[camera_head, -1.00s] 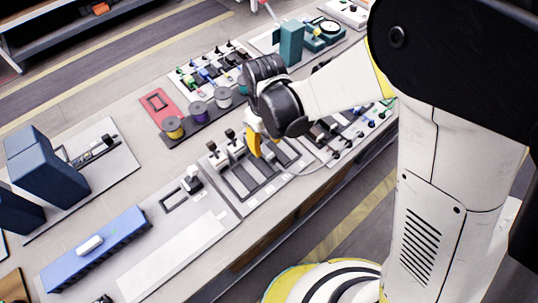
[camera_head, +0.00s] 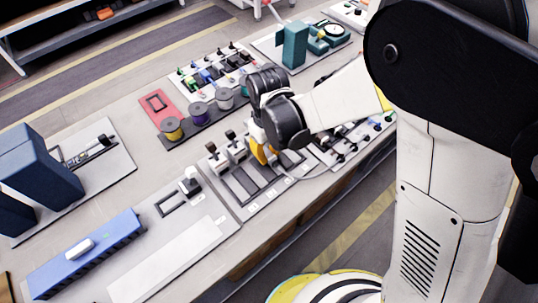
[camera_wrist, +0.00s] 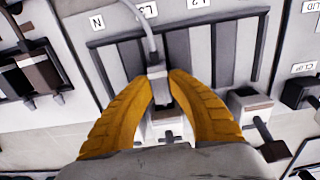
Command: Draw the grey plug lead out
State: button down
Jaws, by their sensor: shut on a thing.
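My gripper (camera_wrist: 162,84) has its two yellow fingers closed around a grey plug (camera_wrist: 158,92) in the wrist view. The grey lead (camera_wrist: 147,30) rises from the plug toward the top edge. The plug lies over the dark slotted strips of a pale board (camera_wrist: 84,30) marked N, L3 and L2. I cannot tell whether its end is seated. In the head view my gripper (camera_head: 261,153) is low over the same board (camera_head: 244,207), and its fingers hide the plug. The lead (camera_head: 313,176) loops off to the right.
Pale blocks with dark levers (camera_wrist: 245,104) stand beside the fingers. Dark-topped plugs (camera_head: 232,143) stand just left of my gripper. Cable spools (camera_head: 172,128) and a crowded connector board (camera_head: 207,72) are behind. A long blue block (camera_head: 88,255) is at front left. The table's front edge is close.

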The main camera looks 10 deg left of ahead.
jog(key=shift+d, duration=0.1)
jog(key=shift+s+d, duration=0.9)
dwell(0.3)
jog(key=c, duration=1.3)
grip_release()
jog(key=shift+o, duration=0.2)
jog(key=shift+r+p, duration=2.35)
jog(key=shift+r, duration=1.15)
